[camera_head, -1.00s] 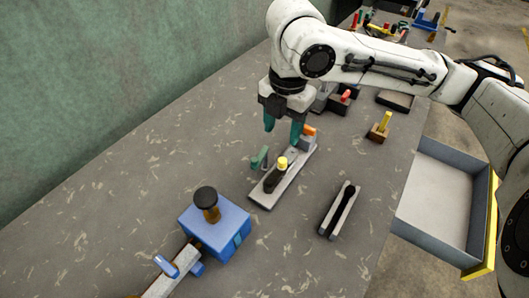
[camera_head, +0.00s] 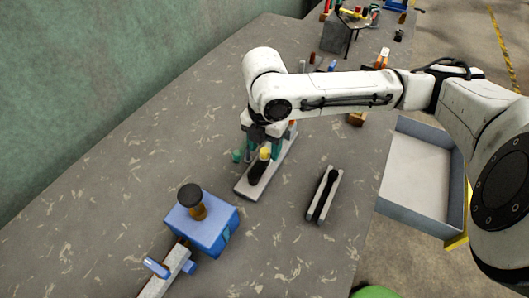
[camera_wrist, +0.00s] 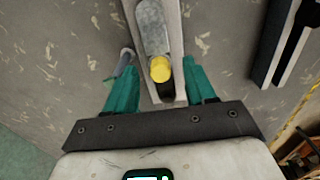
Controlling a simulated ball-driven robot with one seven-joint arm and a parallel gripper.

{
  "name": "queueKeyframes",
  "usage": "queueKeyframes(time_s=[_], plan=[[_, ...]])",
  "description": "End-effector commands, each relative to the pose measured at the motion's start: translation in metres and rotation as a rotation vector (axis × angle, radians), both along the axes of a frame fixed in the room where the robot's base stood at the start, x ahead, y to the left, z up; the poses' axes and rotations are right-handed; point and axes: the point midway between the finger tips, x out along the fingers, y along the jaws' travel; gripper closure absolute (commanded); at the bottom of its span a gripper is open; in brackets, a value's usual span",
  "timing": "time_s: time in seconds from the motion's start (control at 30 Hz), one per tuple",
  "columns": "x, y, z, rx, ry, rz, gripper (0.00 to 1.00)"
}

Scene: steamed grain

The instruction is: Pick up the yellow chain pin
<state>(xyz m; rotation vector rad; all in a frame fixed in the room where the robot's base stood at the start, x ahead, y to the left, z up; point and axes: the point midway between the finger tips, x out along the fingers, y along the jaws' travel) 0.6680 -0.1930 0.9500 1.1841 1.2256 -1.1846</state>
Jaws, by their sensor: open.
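The yellow chain pin (camera_head: 265,153) is a small yellow cylinder on the grey metal fixture (camera_head: 245,190), beside a black piece (camera_head: 259,170). In the wrist view the yellow pin (camera_wrist: 160,70) lies between the two teal fingers, near the end of the fixture's channel. My gripper (camera_head: 262,156) points down over the fixture, its fingers on either side of the pin. In the wrist view my gripper (camera_wrist: 160,68) is open, with gaps visible between each finger and the pin. I cannot tell the exact height of the fingertips against the pin.
A blue block with a black knob (camera_head: 203,222) stands in front, and a black bar in a grey holder (camera_head: 324,195) lies to the right. A tray (camera_head: 415,215) sits past the table's right edge.

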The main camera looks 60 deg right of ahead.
Motion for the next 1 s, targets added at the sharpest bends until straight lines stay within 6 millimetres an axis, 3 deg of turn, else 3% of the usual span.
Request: queueKeyframes(time_s=[0.23,0.8,1.0], plan=[[0.0,0.0,-0.0018,0.0,0.0,0.0,0.45],[0.0001,0.0001,-0.0014,0.0,-0.001,0.0,1.0],[0.0001,0.0,-0.0012,-0.001,-0.001,0.0,1.0]])
